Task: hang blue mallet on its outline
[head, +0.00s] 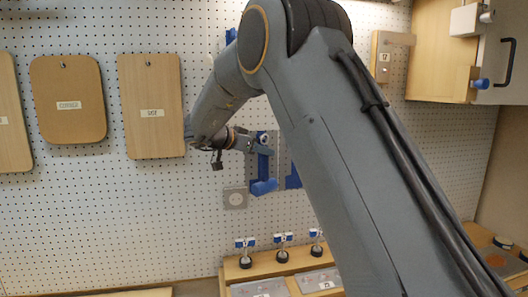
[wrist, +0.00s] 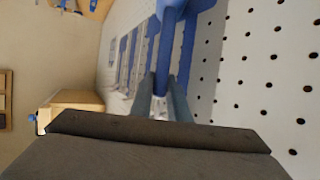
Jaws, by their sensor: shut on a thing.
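The blue mallet (head: 264,186) is in front of the pegboard in the head view, its wide blue end down and its narrow part up. My gripper (head: 258,143) is shut on its upper part, close to the board. In the wrist view, my gripper's fingers (wrist: 165,105) close on the blue mallet (wrist: 175,12), which runs out of the top of the picture. A grey patch shows on the board around the mallet, partly hidden by it and my arm. I cannot tell whether the mallet touches the board.
The white pegboard (head: 60,215) holds wooden boards (head: 150,85) at the left. Another blue item (head: 293,181) shows beside my arm. A grey square plate (head: 235,198) is below left. Small blue-topped items (head: 283,241) stand on a wooden ledge below. A cabinet (head: 440,55) is upper right.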

